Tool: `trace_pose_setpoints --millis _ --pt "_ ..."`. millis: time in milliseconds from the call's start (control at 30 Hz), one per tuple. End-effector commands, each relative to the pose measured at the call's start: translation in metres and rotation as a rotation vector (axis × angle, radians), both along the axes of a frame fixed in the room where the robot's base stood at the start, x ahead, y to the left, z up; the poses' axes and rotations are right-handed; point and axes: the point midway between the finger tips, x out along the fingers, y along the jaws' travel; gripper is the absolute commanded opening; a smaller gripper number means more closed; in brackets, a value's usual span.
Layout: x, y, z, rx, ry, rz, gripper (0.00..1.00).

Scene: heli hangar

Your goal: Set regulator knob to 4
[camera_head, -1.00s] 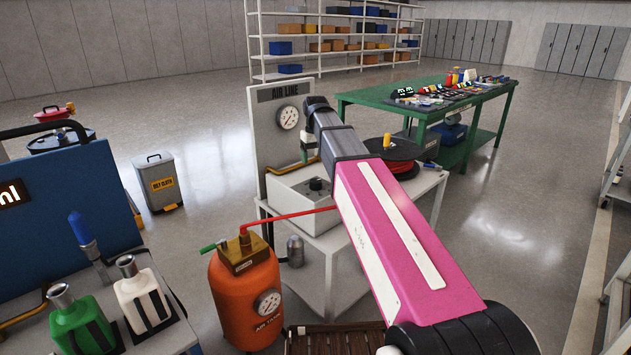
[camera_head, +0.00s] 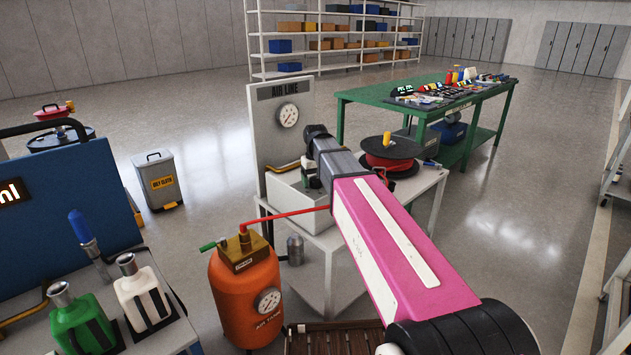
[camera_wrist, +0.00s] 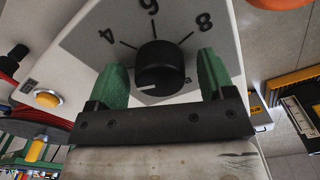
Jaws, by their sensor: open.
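The regulator knob (camera_wrist: 160,68) is black and round with a white mark at its lower left side in the wrist view. Printed figures 4, 6 and 8 with tick lines stand around it on the grey dial face (camera_wrist: 85,42). My gripper (camera_wrist: 161,78) is open, with one green finger on each side of the knob; I cannot tell if either finger touches it. In the head view my wrist is over the grey regulator box (camera_head: 285,190), and the knob is hidden behind my gripper.
The AIR LINE panel (camera_head: 265,130) with a gauge rises behind the box. A red hose runs from the orange air tank (camera_head: 245,295) to the box area. A reel (camera_head: 390,152) of red line sits to the right on the same stand.

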Motion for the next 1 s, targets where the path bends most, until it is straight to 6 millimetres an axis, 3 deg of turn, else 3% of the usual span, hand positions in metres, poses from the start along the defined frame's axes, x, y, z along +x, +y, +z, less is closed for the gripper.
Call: trace_pose_setpoints --millis 133,267,300,667,1000 --pt "0.0 0.0 0.0002 0.0 0.0 0.0 0.72" --pt "-0.0001 0.0 0.0002 0.0 0.0 0.0 0.3" --pt "-0.0001 0.0 0.0002 0.0 0.0 0.0 0.26" --pt "-0.0001 0.0 0.0003 0.0 0.001 -0.044 0.27" --pt "-0.0002 -0.0001 0.0003 0.0 0.001 -0.273 0.27"
